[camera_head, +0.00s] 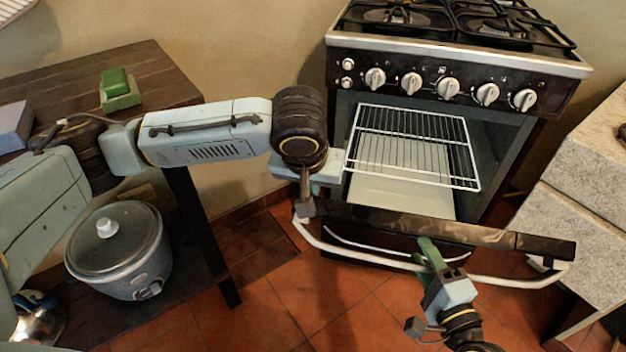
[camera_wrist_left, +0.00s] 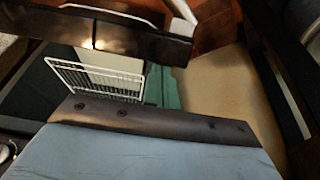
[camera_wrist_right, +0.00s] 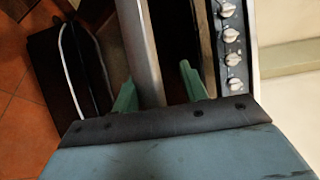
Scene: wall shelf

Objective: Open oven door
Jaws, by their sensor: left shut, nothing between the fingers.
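The oven door (camera_head: 511,241) is hinged low and hangs tilted open in front of the oven, with its pale handle bar (camera_head: 345,249) along the outer side. The dark door panel also shows in the left wrist view (camera_wrist_left: 140,42). My left gripper (camera_head: 305,206) is at the door's left end, shut and empty; its green fingers are together in the left wrist view (camera_wrist_left: 167,88). My right gripper (camera_head: 430,252) is at the handle near mid-length. In the right wrist view its green fingers (camera_wrist_right: 157,88) stand apart, with a pale bar in the picture between them; I cannot tell whether they touch it.
Inside the oven are a white wire rack (camera_head: 415,146) and a pale bottom. Knobs (camera_head: 448,88) line the front above. A dark wooden table (camera_head: 150,65) stands left, with a rice cooker (camera_head: 120,250) below. A stone-fronted cabinet (camera_head: 570,240) is close on the right.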

